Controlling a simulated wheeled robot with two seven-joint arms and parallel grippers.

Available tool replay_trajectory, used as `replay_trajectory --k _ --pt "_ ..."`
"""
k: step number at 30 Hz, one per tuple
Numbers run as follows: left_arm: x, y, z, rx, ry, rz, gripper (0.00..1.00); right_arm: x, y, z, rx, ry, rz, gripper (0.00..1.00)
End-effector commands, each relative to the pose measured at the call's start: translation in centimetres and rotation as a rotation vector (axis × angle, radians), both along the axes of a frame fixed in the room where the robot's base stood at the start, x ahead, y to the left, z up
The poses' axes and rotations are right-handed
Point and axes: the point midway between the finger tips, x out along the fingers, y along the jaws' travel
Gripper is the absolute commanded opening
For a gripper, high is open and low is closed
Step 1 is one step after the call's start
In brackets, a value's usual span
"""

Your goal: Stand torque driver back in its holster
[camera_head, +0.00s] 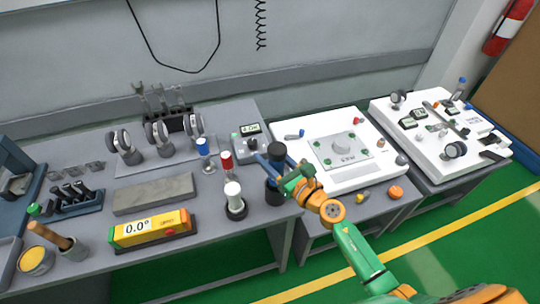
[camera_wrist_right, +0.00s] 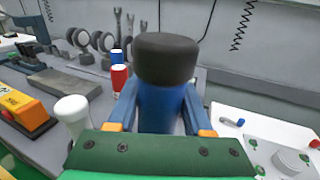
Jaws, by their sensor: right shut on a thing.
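The torque driver, blue with a thick black cap (camera_head: 277,151), is upright between the fingers of my right gripper (camera_head: 280,168). In the right wrist view its blue body (camera_wrist_right: 161,108) fills the space between the two blue fingers, which are shut on it. Directly below, at the right end of the bench, is a dark cylindrical cup (camera_head: 273,193), which looks like the holster. The gripper and arm partly hide the line between driver and cup, so I cannot tell whether the driver's lower end is inside it. My left gripper is not in view.
White-topped (camera_head: 233,190), red-topped (camera_head: 226,160) and blue-topped (camera_head: 203,147) tools stand just left. A grey meter box (camera_head: 249,139) is behind. A yellow-orange level (camera_head: 150,229) lies front left. White panels (camera_head: 318,128) fill the right-hand benches.

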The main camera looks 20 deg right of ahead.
Motion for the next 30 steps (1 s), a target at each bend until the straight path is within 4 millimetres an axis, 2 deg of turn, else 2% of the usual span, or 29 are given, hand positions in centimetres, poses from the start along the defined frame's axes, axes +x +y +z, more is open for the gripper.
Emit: replay_trajectory --k 19,20,23,24,30 --pt "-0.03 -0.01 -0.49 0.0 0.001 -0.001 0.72 0.02 -0.01 -0.4 0.001 -0.002 -0.001 0.0" --pt "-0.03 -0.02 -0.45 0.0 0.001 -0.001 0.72 0.02 -0.01 -0.36 0.001 -0.002 -0.001 0.56" --pt "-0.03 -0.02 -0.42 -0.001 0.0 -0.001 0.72 0.01 0.0 -0.36 0.0 -0.001 -0.001 0.83" --pt "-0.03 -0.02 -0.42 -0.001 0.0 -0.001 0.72 0.01 0.0 -0.36 0.0 -0.001 0.0 0.85" --pt "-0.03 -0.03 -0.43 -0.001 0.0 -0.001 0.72 0.01 0.01 -0.4 0.0 0.0 0.0 0.85"
